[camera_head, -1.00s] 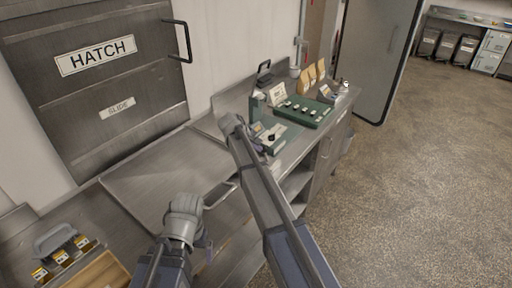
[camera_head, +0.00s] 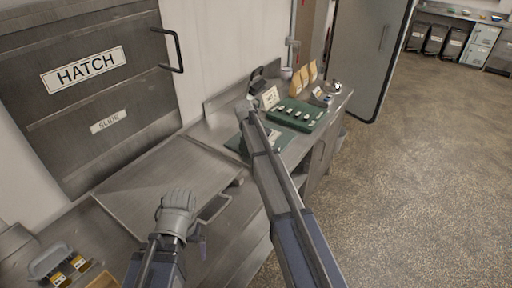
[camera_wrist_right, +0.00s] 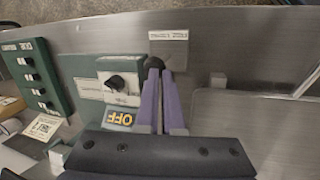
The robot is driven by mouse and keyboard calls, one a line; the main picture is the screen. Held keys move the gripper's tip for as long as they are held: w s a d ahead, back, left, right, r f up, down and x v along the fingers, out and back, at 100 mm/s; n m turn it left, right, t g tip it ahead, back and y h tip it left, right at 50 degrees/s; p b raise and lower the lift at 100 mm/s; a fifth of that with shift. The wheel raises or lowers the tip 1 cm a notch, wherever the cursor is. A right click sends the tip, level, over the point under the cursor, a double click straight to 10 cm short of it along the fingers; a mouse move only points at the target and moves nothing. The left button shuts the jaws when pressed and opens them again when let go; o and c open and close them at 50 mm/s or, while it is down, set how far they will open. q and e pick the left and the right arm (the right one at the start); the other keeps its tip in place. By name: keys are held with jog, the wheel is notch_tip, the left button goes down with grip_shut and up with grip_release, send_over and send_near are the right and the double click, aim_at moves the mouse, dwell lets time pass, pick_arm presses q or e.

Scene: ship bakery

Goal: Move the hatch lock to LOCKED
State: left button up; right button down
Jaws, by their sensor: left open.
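A steel hatch door (camera_head: 88,85) with a HATCH sign stands shut-looking at the left. In the head view my right arm hides that gripper.
The steel counter (camera_head: 150,190) runs along the wall. A grey caddy (camera_head: 52,262) is at lower left. The floor to the right is clear.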

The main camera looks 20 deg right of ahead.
jog(key=shift+w+d+r+g+y, duration=0.1)
jog(key=shift+w+d+g+y, duration=0.2)
jog(key=shift+w+d+y, duration=0.15)
jog(key=shift+w+d+g+y+p, duration=0.3)
jog(key=shift+w+d+y, duration=0.15)
jog(key=shift+w+d, duration=0.25)
jog(key=shift+w+d+f, duration=0.2)
jog(key=shift+w+d, duration=0.2)
jog(key=shift+d, duration=0.25)
jog(key=shift+w+d+f, duration=0.2)
jog(key=shift+w+d, duration=0.2)
jog(key=shift+d, duration=0.2)
jog(key=shift+r, duration=0.15)
notch_tip(320, 180, up, 13)
jog(key=a+p, duration=0.2)
jog(key=p, duration=1)
jog(key=shift+w, duration=0.3)
jog(key=shift+f, duration=0.2)
